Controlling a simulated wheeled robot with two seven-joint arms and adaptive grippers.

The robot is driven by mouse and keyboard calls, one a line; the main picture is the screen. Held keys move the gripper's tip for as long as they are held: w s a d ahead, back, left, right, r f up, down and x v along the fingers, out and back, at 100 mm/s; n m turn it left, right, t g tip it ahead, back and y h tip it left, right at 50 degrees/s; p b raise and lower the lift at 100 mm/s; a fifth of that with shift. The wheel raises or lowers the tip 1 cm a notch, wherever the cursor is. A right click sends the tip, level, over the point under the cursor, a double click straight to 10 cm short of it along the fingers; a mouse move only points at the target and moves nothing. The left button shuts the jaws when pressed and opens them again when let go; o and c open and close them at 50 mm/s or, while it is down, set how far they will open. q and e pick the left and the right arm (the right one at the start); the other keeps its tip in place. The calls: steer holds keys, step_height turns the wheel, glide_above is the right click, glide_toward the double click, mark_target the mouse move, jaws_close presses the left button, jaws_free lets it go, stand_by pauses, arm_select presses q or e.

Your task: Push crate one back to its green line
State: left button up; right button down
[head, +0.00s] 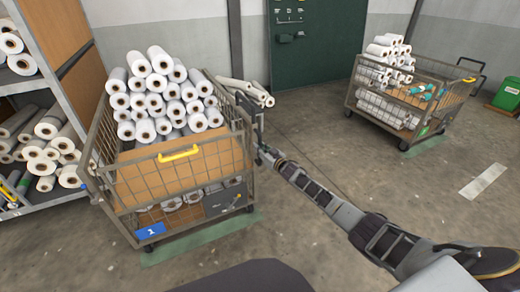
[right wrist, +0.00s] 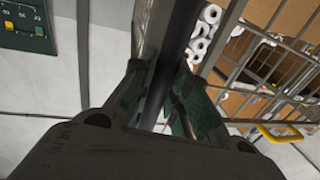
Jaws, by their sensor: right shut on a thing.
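Crate one (head: 122,196), a wire-sided cart with a blue plate marked 1 (head: 150,230) and a yellow handle (head: 180,153), stands at the left in the head view, loaded with white rolls. A green line (head: 205,237) shows on the floor along its near lower edge; a front wheel (head: 149,247) is at the line's left part. My right gripper (head: 263,150) is at the crate's right side. In the right wrist view it (right wrist: 160,88) is shut around a dark bar (right wrist: 178,40), which looks like the crate's push handle. My left gripper is not in view.
A shelf of rolls (head: 40,165) stands close to the crate's left. A second loaded cart (head: 405,100) stands at the back right, beside a green bin (head: 507,95). A dark green cabinet (head: 318,45) is at the back wall.

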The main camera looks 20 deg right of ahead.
steer(key=c, duration=1.7)
jaws_free()
steer(key=shift+w+r, duration=0.2)
steer(key=o, duration=0.3)
steer(key=shift+w+f, duration=0.1)
steer(key=shift+f, duration=0.1)
steer(key=shift+o, duration=0.2)
steer(key=shift+s, duration=0.2)
steer(key=shift+s+d+f, duration=0.1)
steer(key=shift+s+d, duration=0.15)
steer(key=shift+s, duration=0.25)
steer(key=v, duration=1)
steer(key=shift+s, duration=0.3)
